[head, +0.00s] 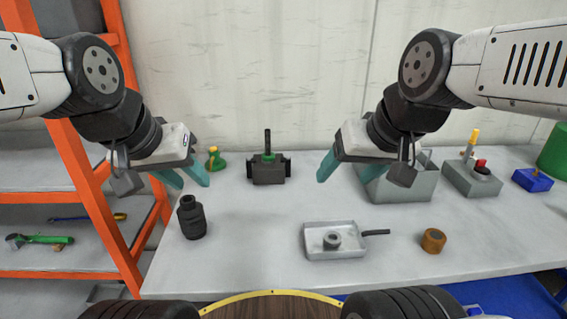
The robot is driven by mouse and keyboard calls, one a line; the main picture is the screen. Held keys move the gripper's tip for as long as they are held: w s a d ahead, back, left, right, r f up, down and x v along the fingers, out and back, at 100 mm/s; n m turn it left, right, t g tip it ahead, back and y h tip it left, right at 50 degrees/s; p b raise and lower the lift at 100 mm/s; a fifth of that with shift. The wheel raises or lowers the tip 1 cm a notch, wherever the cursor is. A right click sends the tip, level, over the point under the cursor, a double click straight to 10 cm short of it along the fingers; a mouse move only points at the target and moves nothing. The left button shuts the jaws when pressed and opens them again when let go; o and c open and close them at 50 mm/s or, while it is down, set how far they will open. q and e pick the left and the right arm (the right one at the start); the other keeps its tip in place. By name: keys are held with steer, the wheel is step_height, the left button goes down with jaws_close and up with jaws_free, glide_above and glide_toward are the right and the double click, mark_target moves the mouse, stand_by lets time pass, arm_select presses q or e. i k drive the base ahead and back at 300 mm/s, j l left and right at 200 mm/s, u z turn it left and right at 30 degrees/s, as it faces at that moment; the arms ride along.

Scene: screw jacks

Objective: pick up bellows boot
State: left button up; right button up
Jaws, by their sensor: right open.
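The bellows boot appears to be the black ribbed cylinder (192,218) standing upright near the left end of the grey table (265,270). My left gripper (189,184) hangs above the table, just behind and above the boot in the picture. Its teal fingers are spread apart with nothing between them, and they do not touch the boot. My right gripper (337,172) is open and empty, left of the grey box and behind the shallow tray.
A black block with a green-collared post (268,168) stands mid-table. A shallow tray (318,250) holds a grey ring. A brown cylinder (433,240) stands right of it. A grey box (415,182) is behind. An orange shelf (88,170) stands left. The front-left tabletop is clear.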

mark_target(191, 217)
steer(key=l+u, duration=0.65)
